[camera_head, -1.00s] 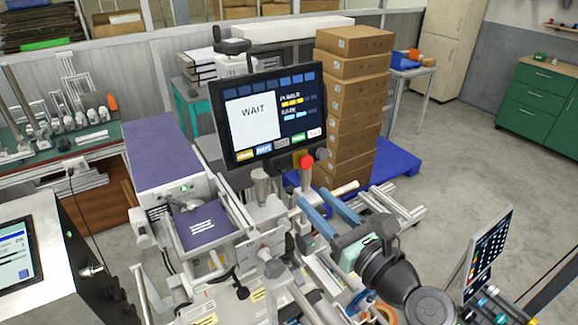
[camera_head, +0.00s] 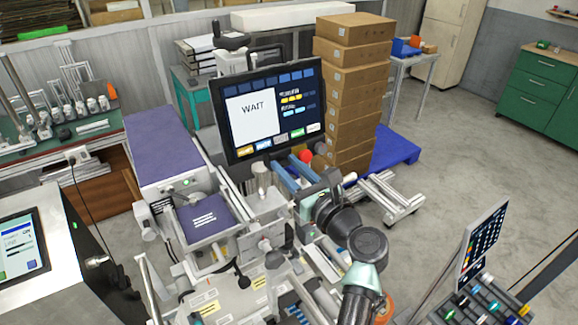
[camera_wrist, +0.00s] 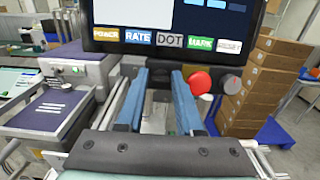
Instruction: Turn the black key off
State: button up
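The console screen (camera_head: 250,115) reads WAIT and has a row of coloured labels along its bottom edge; its lower part also shows in the wrist view (camera_wrist: 240,20). Below it are a red button (camera_wrist: 200,82) and, just right of that, a dark round knob (camera_wrist: 230,84). The knob may be the black key; I cannot make out a key shape or its setting. In the head view the red button (camera_head: 306,156) shows just beyond my fingers. My gripper (camera_wrist: 160,76) is open and empty, its blue fingers (camera_head: 286,168) pointing below the screen, left of the red button.
A stack of cardboard boxes (camera_head: 350,90) stands right of the screen on a blue pallet (camera_head: 395,148). A purple-topped unit (camera_head: 165,145) and a small purple plate (camera_head: 205,218) lie to the left. Machine rails and brackets crowd the area under my arm.

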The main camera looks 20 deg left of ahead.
grip_shut()
jog(key=shift+f+n+b, duration=0.1)
jog(key=shift+n+b, duration=0.3)
jog(key=n+g+b, duration=0.1)
jog(key=n+b, duration=0.2)
jog(key=n, duration=0.3)
jog(key=n+g+b, duration=0.1)
jog(key=n+b, duration=0.3)
jog(key=n, duration=0.2)
jog(key=n+g+b, duration=0.2)
jog(key=n+b, duration=0.2)
jog(key=n, duration=0.2)
jog(key=shift+n, duration=0.7)
